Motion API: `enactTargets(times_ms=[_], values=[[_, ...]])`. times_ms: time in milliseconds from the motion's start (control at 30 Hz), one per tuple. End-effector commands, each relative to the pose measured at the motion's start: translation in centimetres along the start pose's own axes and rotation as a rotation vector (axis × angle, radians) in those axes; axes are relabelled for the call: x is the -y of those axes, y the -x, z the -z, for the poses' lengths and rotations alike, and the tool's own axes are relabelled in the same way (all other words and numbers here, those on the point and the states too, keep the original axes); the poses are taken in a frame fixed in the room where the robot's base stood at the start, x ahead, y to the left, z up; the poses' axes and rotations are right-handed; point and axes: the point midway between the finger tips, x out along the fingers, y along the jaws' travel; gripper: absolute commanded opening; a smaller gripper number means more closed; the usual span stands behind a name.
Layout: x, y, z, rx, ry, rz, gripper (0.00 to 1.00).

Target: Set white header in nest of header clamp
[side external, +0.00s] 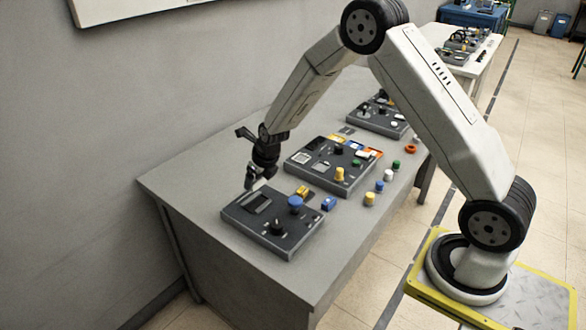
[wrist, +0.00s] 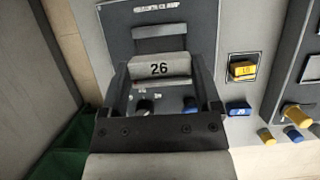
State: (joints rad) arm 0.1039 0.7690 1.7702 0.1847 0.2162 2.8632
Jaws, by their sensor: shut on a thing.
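My gripper (side external: 260,178) is over the far left part of the header clamp (side external: 238,222), a dark panel at the near left of the bench. In the wrist view, my gripper (wrist: 160,76) is shut on the white header (wrist: 158,68), which bears the number 26 and lies crosswise between the fingers. The header clamp (wrist: 202,18) shows behind it with its label at the top. A slot-like recess, seemingly the nest (wrist: 160,46), shows just above the header in the picture. The header partly covers the clamp, and I cannot tell its height above it.
A yellow block (wrist: 242,70) and a blue block (wrist: 238,108) lie right of the clamp. The clamp bears a blue knob (side external: 295,202) and a black knob (side external: 277,228). Another panel (side external: 316,178) with a yellow knob stands to its right. A wall runs along the bench's left side.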

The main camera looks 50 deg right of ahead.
Motion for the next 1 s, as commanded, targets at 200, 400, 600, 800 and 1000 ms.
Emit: enactTargets(times_ms=[200, 400, 600, 800, 1000], values=[[-0.3, -0.1, -0.2, 0.002, -0.002, 0.001, 0.25], [-0.3, -0.3, -0.1, 0.001, -0.002, 0.000, 0.25], [-0.3, -1.0, 0.2, 0.000, -0.002, 0.000, 0.25], [-0.3, -2.1, 0.7, 0.000, -0.002, 0.000, 0.25], [-0.3, -3.4, 1.2, 0.001, -0.002, 0.000, 0.25]])
